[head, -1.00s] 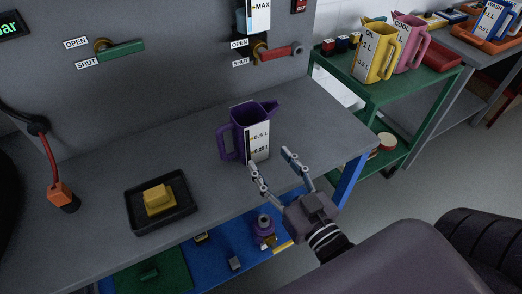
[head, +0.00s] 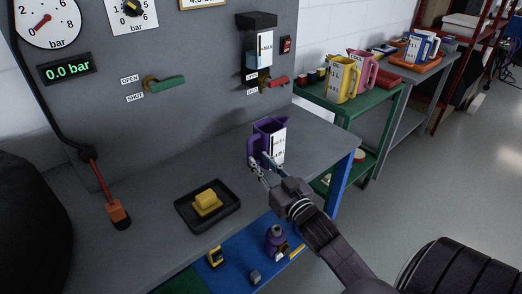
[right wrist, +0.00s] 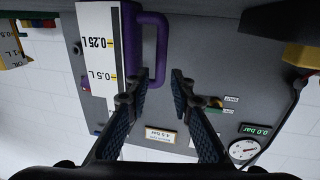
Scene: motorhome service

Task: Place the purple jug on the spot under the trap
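In the right wrist view the jug's white scale (right wrist: 97,60) is at the upper left. My right gripper (head: 264,165) is at the jug's near side. In the wrist view its fingers (right wrist: 159,82) are apart, with the purple handle (right wrist: 163,45) in line with the gap; I cannot tell whether they touch it. The trap (head: 258,42) hangs on the panel above and behind the jug. No marked spot shows. My left gripper is out of view.
A red-handled valve (head: 276,82) sits below the trap, a green-handled one (head: 165,85) further left. A black tray (head: 190,222) with a yellow block lies left on the bench (head: 150,185). A green cart (head: 372,108) with yellow and pink jugs stands right.

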